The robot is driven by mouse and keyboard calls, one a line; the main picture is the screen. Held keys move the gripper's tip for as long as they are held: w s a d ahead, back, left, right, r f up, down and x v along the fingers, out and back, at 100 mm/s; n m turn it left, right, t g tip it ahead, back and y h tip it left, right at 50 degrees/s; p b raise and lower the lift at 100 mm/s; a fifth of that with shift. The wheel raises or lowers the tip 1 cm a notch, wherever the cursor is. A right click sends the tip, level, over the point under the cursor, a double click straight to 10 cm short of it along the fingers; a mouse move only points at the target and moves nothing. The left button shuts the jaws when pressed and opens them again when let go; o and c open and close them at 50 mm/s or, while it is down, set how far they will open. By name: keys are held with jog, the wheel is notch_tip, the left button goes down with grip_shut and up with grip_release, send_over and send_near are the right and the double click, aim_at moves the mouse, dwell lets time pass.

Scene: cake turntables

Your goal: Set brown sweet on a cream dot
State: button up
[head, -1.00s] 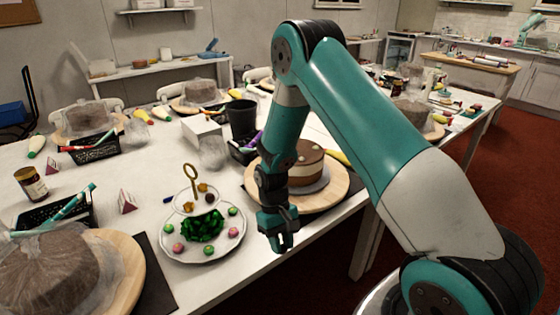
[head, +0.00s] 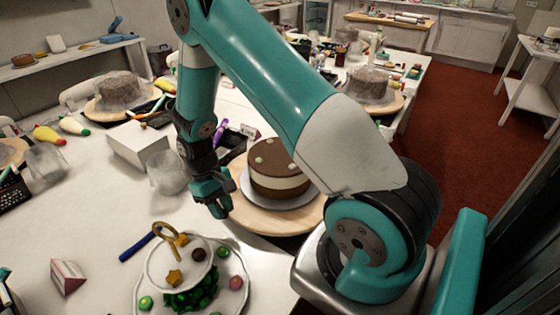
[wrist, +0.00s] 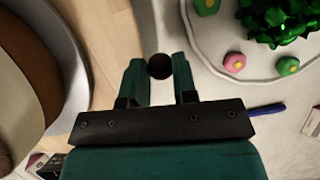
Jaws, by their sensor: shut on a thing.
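My gripper (head: 217,210) hangs by the left edge of the wooden turntable (head: 255,218). In the wrist view it is shut on a small round brown sweet (wrist: 160,66) between its fingertips; the head view does not clearly show this sweet. The brown cake with a pale middle band (head: 275,182) stands on the turntable, to the right of my gripper. Its top carries several cream dots, one of them at the back (head: 282,140). The cake's side also shows at the left of the wrist view (wrist: 35,80).
A two-tier sweet stand (head: 238,300) with a gold ring handle is in front, holding coloured sweets and another dark sweet (head: 198,254). A white box (head: 138,146) and a clear-wrapped item (head: 168,175) stand left of the gripper. A blue pen (head: 137,248) lies nearby.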

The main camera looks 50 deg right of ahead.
jog(key=d+r+n+h+p, duration=0.15)
jog(key=d+r+n, duration=0.25)
jog(key=d+r, duration=0.75)
jog(key=s+d+r+n+h, duration=0.1)
jog(key=s+d+r+n, duration=0.2)
jog(key=r, duration=0.5)
jog(key=s+d+r+n+h, duration=0.1)
jog(key=s+d+r, duration=0.35)
jog(key=r, duration=0.45)
send_over(295, 167)
jog(key=w, duration=0.1)
jog(key=shift+t+y, duration=0.25)
jog(key=shift+t, duration=0.15)
jog(key=f, duration=1)
jog(key=a+f, duration=0.1)
jog(key=f, duration=0.4)
jog(key=shift+f+b, duration=0.1)
jog(key=shift+b, duration=0.25)
jog(key=shift+f, duration=2.3)
jog(key=shift+f, duration=0.1)
jog(key=o, duration=0.9)
jog(key=shift+c, duration=0.2)
